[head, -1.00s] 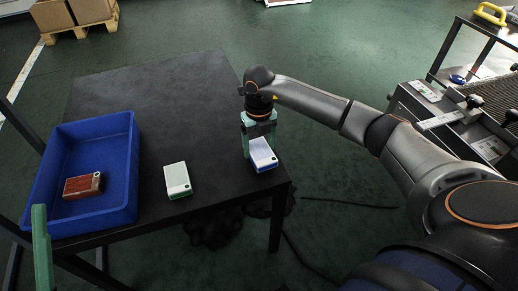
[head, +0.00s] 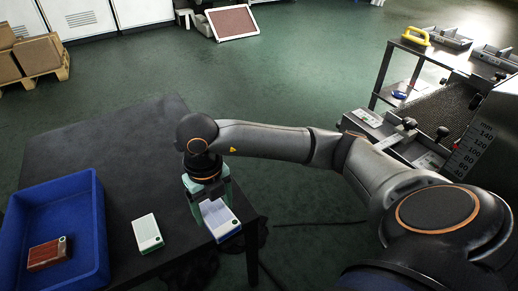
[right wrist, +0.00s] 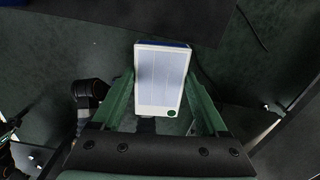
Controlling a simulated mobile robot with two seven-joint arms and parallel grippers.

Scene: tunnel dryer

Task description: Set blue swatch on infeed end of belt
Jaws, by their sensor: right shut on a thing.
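The blue swatch (head: 221,220) is a flat block with a pale top and blue sides, near the right front edge of the black table. My right gripper (head: 208,203) is shut on it. In the right wrist view the swatch (right wrist: 160,80) sits between the two green fingers, its pale striped face toward the camera. I cannot tell whether it is clear of the tabletop. The belt (head: 437,112) is a dark mesh surface on the machine at the right, well away from the gripper. My left gripper is not in view.
A blue bin (head: 98,215) on the table holds a red-brown swatch (head: 48,253). A green-sided swatch (head: 147,232) lies on the table between bin and gripper. Clamps with dark knobs (head: 409,123) stand beside the belt. A shelf with a yellow handle (head: 415,36) is behind. Open floor separates table and machine.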

